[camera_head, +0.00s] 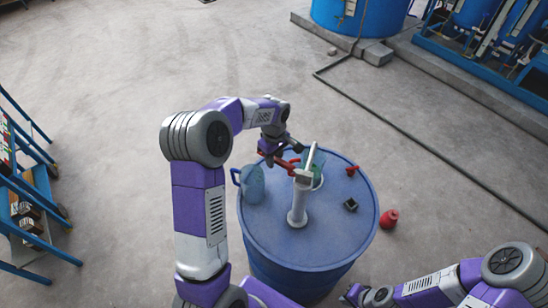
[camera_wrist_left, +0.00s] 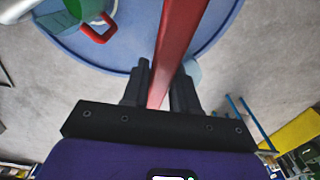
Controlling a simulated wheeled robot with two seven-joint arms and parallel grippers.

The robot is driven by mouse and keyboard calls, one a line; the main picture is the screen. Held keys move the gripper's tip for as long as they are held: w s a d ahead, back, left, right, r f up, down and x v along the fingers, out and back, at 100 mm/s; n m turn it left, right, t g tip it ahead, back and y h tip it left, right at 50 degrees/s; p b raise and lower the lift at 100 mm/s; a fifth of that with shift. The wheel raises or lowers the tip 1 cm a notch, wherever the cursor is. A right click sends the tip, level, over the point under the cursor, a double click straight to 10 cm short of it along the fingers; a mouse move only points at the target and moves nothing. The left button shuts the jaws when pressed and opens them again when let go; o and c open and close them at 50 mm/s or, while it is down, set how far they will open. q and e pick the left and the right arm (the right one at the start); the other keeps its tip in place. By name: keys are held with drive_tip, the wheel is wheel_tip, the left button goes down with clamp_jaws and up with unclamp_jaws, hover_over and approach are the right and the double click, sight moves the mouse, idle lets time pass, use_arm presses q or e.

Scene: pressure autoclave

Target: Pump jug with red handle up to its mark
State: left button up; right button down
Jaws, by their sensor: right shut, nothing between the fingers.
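A blue drum (camera_head: 325,245) carries a pale pump (camera_head: 297,207) with a red lever (camera_head: 282,163). My left gripper (camera_head: 272,152) is at the lever's far end. In the left wrist view the red lever (camera_wrist_left: 178,45) runs between the fingers of the left gripper (camera_wrist_left: 161,92), which is shut on it. The jug with red handle (camera_head: 316,168), greenish, stands on the drum behind the pump, partly hidden by it. Its red handle shows in the left wrist view (camera_wrist_left: 98,29). Its mark and level cannot be made out. My right gripper (camera_head: 354,293) is shut and empty at the lower right.
A jug with a blue handle (camera_head: 253,184) stands on the drum's left side. A small dark fitting (camera_head: 350,204) and a small red piece (camera_head: 352,170) are on the lid. A red object (camera_head: 389,219) stands beside the drum. A blue rack (camera_head: 25,205) is at far left.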

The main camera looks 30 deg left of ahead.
use_arm(q)
clamp_jaws()
